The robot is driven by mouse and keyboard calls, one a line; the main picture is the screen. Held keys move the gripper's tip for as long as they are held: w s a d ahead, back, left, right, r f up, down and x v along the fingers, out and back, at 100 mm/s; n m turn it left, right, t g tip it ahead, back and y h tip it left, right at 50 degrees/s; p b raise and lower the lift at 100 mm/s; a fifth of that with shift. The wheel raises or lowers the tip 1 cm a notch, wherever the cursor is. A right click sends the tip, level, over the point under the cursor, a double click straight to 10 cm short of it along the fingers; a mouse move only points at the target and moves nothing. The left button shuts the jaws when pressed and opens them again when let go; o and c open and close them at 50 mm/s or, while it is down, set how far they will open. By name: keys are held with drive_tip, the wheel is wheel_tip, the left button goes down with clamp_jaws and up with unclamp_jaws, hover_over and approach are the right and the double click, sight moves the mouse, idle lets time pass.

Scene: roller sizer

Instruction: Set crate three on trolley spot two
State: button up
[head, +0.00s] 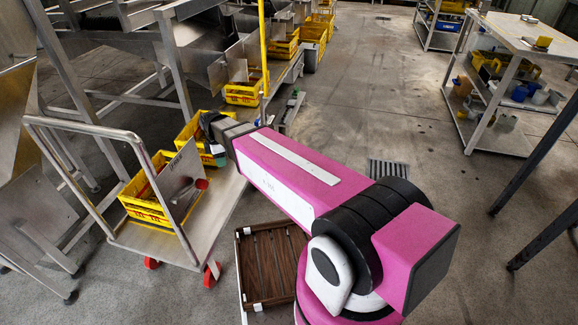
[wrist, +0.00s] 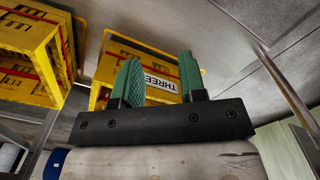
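The trolley (head: 205,217), a flat metal deck with a tube handle, stands at left in the head view. Yellow crates (head: 137,199) sit at its handle end, partly behind an upright metal plate. Another yellow crate (head: 186,132) is at its far end, beside my gripper (head: 217,153). In the wrist view, my gripper (wrist: 162,80) has two green fingers standing apart. Crate three (wrist: 158,79), yellow with a white THREE label, shows behind and between them; contact is unclear. It appears to be the far-end crate, though its label cannot be read in the head view. No spot numbers are legible.
Yellow crates (wrist: 30,50) fill the left of the wrist view. A brown slatted tray (head: 270,265) lies below my arm in the head view. Sizer frames and further yellow crates (head: 243,93) line the upper left. Shelving (head: 490,130) stands right; the middle floor is clear.

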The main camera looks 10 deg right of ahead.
drive_tip(key=s+d+m, duration=0.5)
drive_tip(key=d+m, duration=0.5)
drive_tip(key=d, duration=0.3)
drive_tip(key=s+d+m, duration=0.5)
drive_tip(key=d+m, duration=0.5)
drive_tip(key=d, duration=0.3)
drive_tip(key=shift+d+f, duration=0.15)
drive_tip(key=shift+d, duration=0.1)
drive_tip(key=shift+s, duration=0.1)
